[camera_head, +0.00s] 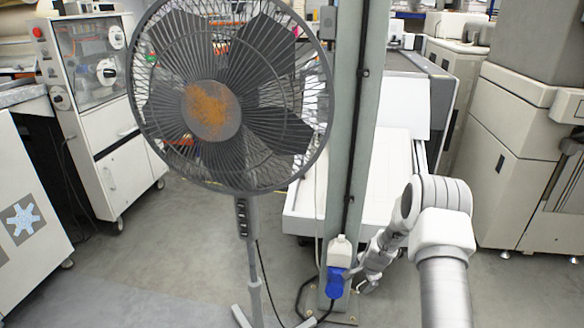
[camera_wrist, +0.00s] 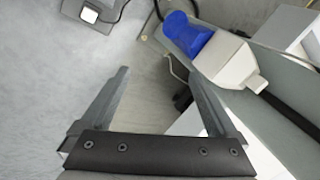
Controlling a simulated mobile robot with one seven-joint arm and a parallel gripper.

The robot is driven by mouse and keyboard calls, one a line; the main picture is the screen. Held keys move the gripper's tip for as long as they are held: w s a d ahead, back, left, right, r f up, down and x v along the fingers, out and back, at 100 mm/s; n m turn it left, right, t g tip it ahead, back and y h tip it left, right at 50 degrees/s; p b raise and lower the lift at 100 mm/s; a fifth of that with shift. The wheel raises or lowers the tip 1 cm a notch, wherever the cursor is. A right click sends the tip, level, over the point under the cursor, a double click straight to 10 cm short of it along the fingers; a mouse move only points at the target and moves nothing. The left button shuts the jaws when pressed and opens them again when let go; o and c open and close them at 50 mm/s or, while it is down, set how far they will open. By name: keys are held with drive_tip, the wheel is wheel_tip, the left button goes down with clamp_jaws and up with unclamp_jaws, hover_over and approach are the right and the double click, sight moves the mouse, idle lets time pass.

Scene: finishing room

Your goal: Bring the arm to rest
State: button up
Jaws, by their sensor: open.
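My gripper (camera_wrist: 158,70) is open in the wrist view, with its two grey fingers apart and nothing between them. The grey floor and the foot of a post show past the fingertips. My white arm (camera_head: 440,195) stands at the lower right of the head view, bent over and reaching down to the left toward the post. A blue plug (camera_head: 335,283) sits under a white socket housing (camera_head: 340,250) on the post, left of my arm's end. The plug (camera_wrist: 187,33) and housing (camera_wrist: 226,60) are just beyond the right finger.
The grey-green post (camera_head: 345,130) rises close to the gripper. A tall fan (camera_head: 210,110) with a rusty hub stands left of it. A black cable lies on the floor. Machines (camera_head: 530,150) stand right, and a white cabinet (camera_head: 110,140) left. Floor is open at front left.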

drive_tip(key=s+a+r+n, duration=0.2)
drive_tip(key=s+r, duration=0.2)
drive_tip(key=r, duration=0.7)
drive_tip(key=s+a+r+n, duration=0.2)
drive_tip(key=s+r+n, duration=0.1)
drive_tip(key=r, duration=0.8)
drive_tip(key=s+a+r+n, duration=0.2)
drive_tip(key=s+r, duration=0.2)
drive_tip(key=r, duration=0.7)
drive_tip(key=s+a+r+n+t, duration=0.1)
drive_tip(key=s+r+n, duration=0.35)
drive_tip(key=s, duration=0.95)
drive_tip(key=s+a+r+n, duration=0.1)
drive_tip(key=s+r+n, duration=0.3)
drive_tip(key=s, duration=0.9)
wheel_tip(320, 180, up, 26)
drive_tip(key=m+p, duration=0.1)
drive_tip(key=p, duration=2.4)
drive_tip(key=shift+f, duration=0.2)
drive_tip(key=shift+w+a+m, duration=0.15)
drive_tip(key=shift+a+m, duration=0.05)
drive_tip(key=shift+m, duration=0.05)
